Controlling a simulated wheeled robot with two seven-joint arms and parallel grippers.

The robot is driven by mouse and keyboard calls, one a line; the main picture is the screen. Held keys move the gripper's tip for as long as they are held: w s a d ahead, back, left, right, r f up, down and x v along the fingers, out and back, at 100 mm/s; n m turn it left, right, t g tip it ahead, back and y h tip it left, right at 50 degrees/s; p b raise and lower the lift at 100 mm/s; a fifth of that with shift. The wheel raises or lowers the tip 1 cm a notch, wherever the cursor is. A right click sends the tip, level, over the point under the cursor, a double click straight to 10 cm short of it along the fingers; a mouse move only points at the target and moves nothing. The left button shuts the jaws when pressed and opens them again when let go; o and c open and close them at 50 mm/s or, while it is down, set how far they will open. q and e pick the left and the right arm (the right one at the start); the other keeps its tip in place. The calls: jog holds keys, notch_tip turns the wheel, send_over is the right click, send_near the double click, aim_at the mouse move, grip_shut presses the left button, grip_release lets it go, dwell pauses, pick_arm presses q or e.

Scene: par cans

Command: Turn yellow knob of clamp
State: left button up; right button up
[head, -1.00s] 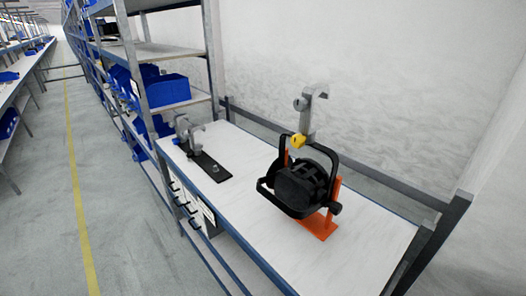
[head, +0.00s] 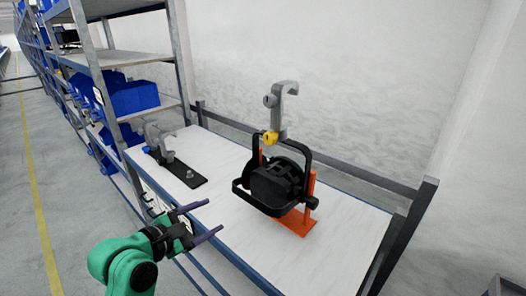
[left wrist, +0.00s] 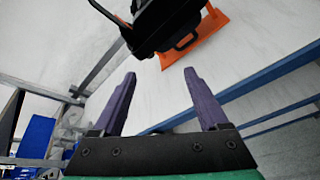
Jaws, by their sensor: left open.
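A grey hook clamp (head: 281,106) stands upright on top of the black par can (head: 273,183). Its yellow knob (head: 270,138) is at the clamp's lower end, above the can's black yoke. The can sits in an orange stand (head: 297,221) on the white table. My left gripper (head: 201,219) is open and empty at the table's front edge, left of and below the can, well apart from the knob. In the left wrist view, the purple fingers of the left gripper (left wrist: 158,88) are spread, with the can (left wrist: 165,22) beyond them. The knob is not visible there. My right gripper is not in view.
Another grey clamp (head: 158,139) stands by a black plate (head: 184,172) at the table's left end. A metal shelf (head: 113,57) with blue bins (head: 134,98) stands behind it. The white table (head: 345,235) is clear to the right of the can.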

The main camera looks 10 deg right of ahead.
aim_at(267, 140)
pick_arm(q)
jog(key=w+d+r+n+t+h, duration=0.1)
jog(key=w+d+r+n+h, duration=0.2)
jog(key=r, duration=0.4)
jog(key=d+r+n+h, duration=0.1)
jog(key=d+r+n, duration=0.2)
jog(key=r+n, duration=0.25)
jog(key=p+x, duration=0.1)
jog(key=x, duration=0.3)
jog(key=p+x, duration=0.1)
jog(key=x, duration=0.4)
jog(key=r+p+x, duration=0.1)
jog(key=x, duration=0.4)
jog(key=shift+a, duration=0.1)
jog(key=shift+c, duration=0.3)
grip_shut()
jog(key=shift+m, duration=0.25)
